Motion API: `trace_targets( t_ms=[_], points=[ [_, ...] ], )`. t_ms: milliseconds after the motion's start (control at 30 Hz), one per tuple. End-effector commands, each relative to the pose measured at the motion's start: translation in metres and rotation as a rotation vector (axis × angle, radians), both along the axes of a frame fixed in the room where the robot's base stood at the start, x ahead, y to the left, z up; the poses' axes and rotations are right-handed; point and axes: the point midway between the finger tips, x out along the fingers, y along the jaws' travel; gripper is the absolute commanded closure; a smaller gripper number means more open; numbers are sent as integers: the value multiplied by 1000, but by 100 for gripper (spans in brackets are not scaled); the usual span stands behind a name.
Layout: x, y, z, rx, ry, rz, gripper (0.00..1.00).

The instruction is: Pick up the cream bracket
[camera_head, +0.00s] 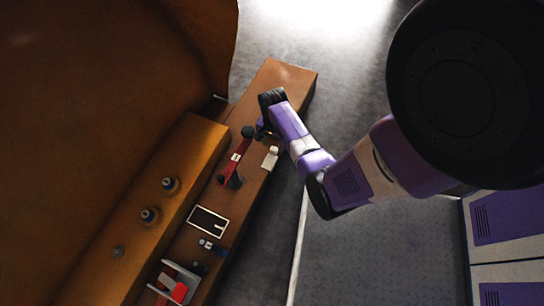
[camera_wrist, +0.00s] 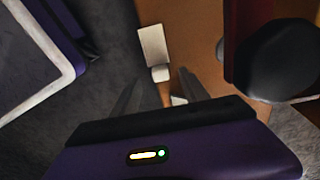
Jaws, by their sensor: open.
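The cream bracket (camera_head: 270,158) lies on the brown bench near its right edge in the head view. In the wrist view the cream bracket (camera_wrist: 154,45) shows as a pale flat plate with a small rounded end, ahead of the fingers. My gripper (camera_head: 264,130) is over the bench, just above and left of the bracket in the head view, partly hidden by my arm. In the wrist view my gripper (camera_wrist: 160,88) is open, its two dark fingers apart with nothing held between them. The bracket's rounded end lies just beyond the gap between the fingertips.
A dark red part with black ends (camera_head: 236,157) lies close left of the bracket; it looms at right in the wrist view (camera_wrist: 285,62). A black framed panel (camera_head: 208,221), small blue parts (camera_head: 212,246) and a grey-and-red item (camera_head: 178,286) lie farther down the bench.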

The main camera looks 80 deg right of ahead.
Motion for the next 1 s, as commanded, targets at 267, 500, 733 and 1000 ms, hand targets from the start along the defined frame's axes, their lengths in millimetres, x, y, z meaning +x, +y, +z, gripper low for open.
trace_targets(
  t_ms=[267, 500, 733, 1000],
  points=[
    [-1, -6, -29, -2, -1, 0, 47],
    [-2, -6, -53, -1, -2, 2, 47],
    [-1, -6, -52, -2, -1, 2, 51],
    [-1, -6, -52, -2, -1, 2, 100]
  ],
)
